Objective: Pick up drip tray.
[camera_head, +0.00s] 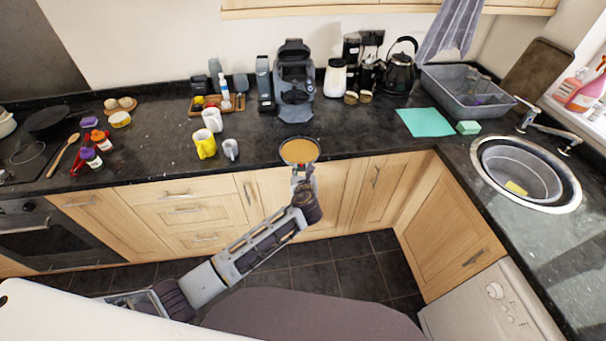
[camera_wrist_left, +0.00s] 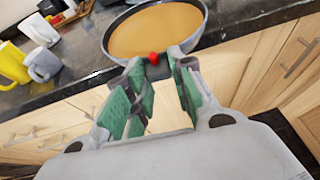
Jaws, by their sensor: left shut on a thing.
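I cannot tell whether the tray touches the counter. My right gripper is not in view.
A yellow mug (camera_head: 205,146) and a grey cup (camera_head: 231,149) stand left of the tray. A kettle (camera_head: 400,73), a teal cloth (camera_head: 425,122) and the sink (camera_head: 522,170) are to the right. Dark counter is bare on both sides of the tray.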

